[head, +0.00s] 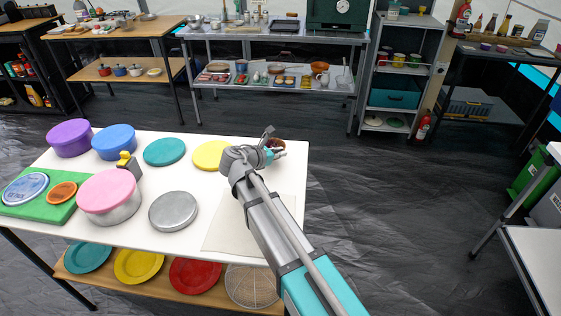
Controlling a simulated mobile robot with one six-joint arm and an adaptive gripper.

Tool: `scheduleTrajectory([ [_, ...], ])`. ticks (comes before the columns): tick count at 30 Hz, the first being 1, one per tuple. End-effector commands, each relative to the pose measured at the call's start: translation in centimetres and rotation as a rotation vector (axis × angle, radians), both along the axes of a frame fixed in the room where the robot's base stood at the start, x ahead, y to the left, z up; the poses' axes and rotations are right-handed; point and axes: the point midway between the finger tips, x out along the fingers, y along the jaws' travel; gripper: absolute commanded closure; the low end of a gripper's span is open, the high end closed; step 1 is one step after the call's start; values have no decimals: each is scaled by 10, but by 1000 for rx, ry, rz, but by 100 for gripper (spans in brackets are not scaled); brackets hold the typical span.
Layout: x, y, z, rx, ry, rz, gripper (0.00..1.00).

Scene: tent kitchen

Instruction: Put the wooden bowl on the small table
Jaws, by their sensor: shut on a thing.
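My gripper (275,153) is over the far right corner of the white-topped table (136,247), at the end of my arm. It is shut on a brown rounded thing that looks like the wooden bowl (277,143). Only a small part of the bowl shows behind the fingers, and how it is gripped is hidden. I cannot tell whether the bowl touches the tabletop. A pale low table (535,262) shows partly at the right edge. I cannot tell for sure whether it is the small table.
Coloured round containers, a pink-lidded pot (108,191), a grey lid (173,210) and a green board (30,200) crowd the white table's left and middle. A beige mat (225,232) lies under my arm. Dark floor (420,220) is open to the right. Shelves line the back.

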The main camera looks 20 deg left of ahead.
Motion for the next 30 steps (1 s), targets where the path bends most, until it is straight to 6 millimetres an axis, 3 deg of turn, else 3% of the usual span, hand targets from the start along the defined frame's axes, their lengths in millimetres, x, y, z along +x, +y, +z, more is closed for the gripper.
scheduleTrajectory([
  [7,0,-1,-22,0,-1,0,100],
  [25,0,-1,-28,-1,-1,-1,100],
  [26,0,-1,-27,0,0,-1,86],
  [30,0,-1,-27,0,0,-1,60],
])
